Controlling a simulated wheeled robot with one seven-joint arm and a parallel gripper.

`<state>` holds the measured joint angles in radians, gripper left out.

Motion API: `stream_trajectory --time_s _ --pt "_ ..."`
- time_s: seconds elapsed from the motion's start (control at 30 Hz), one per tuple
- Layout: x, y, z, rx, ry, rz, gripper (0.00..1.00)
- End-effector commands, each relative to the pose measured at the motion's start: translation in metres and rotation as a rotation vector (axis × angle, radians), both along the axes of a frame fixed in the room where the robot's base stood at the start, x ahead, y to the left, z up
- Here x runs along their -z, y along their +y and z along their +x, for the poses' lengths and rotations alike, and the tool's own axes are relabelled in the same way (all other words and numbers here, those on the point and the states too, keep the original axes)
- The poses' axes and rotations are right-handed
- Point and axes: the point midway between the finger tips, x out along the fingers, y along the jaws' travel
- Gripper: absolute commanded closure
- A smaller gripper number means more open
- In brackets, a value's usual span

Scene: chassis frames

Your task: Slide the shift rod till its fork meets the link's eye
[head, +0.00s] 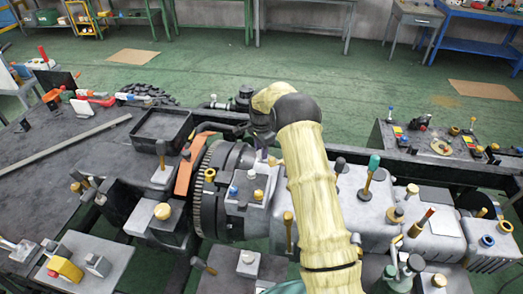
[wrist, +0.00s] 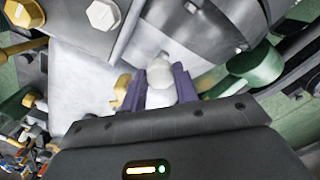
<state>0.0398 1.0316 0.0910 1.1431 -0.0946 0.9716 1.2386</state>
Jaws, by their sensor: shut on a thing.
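My gripper (wrist: 160,88) shows in the wrist view with its two purple fingers closed on either side of a pale grey faceted knob (wrist: 160,73). The knob may be the end of the shift rod, but I cannot tell. In the head view my gripper (head: 263,156) is small and mostly hidden behind my yellow-sleeved arm, over the grey gearbox casing (head: 345,200). The fork and the link's eye cannot be made out in either view.
A toothed flywheel ring (head: 205,190) and an orange plate (head: 186,172) stand left of my gripper. Capped pins and bolts rise around the casing. A black tray (head: 160,130) lies at the left. A green rounded part (wrist: 250,65) is close right of my fingers.

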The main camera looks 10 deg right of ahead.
Motion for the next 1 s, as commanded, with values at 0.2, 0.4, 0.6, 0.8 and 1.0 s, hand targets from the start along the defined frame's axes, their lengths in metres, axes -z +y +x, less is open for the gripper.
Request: stream_trajectory --time_s 0.2,0.4,0.6,0.8,1.0 --pt "-0.001 0.000 0.001 0.000 -0.003 0.000 0.48" --pt "-0.001 0.000 0.000 0.000 -0.002 0.001 0.48" --pt "-0.008 0.000 0.001 0.000 -0.003 0.000 0.48" --pt "-0.036 0.000 0.001 0.000 -0.005 0.000 0.48" --pt "-0.077 0.000 0.001 -0.001 -0.006 0.000 0.48"
